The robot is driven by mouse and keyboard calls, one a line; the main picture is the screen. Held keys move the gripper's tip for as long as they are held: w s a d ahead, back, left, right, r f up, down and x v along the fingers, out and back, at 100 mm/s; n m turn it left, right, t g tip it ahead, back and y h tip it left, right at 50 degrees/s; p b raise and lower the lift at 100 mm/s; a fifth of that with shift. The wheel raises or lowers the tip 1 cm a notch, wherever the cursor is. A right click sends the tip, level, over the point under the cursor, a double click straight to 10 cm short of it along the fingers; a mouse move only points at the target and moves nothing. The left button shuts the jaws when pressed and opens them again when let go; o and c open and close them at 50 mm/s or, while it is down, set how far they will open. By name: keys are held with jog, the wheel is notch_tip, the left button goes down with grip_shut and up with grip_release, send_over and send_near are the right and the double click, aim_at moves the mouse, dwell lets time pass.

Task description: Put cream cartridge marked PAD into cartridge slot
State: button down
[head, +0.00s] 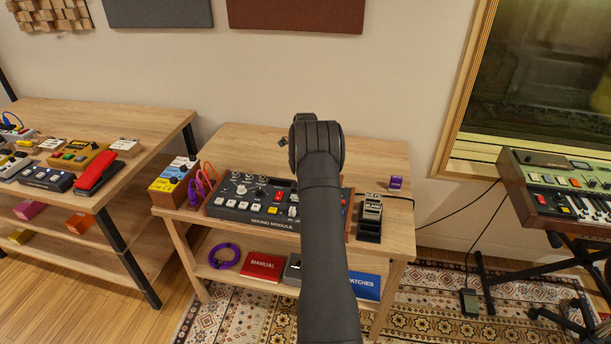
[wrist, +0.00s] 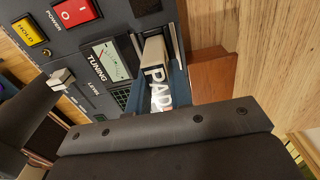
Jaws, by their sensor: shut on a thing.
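The cream cartridge marked PAD (wrist: 154,62) shows in the wrist view, with its lettering facing the camera. My gripper (wrist: 150,106) is shut on it, and its dark body hides the cartridge's near end. Bluish strips flank the cartridge on both sides. Its far end is at the cartridge slot (wrist: 146,8), a dark recess with pale rails beside the tuning meter. I cannot tell how deep it sits. In the head view my arm hides the gripper, the cartridge and the slot. The sound module (head: 258,210) lies on the table there, partly behind my arm.
The table (head: 385,150) is clear at back right.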

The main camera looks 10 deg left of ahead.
jog(key=shift+f, duration=0.75)
dwell(0.8)
jog(key=c, duration=0.8)
grip_release()
jog(key=shift+r, duration=3.5)
jog(key=shift+f, duration=3.35)
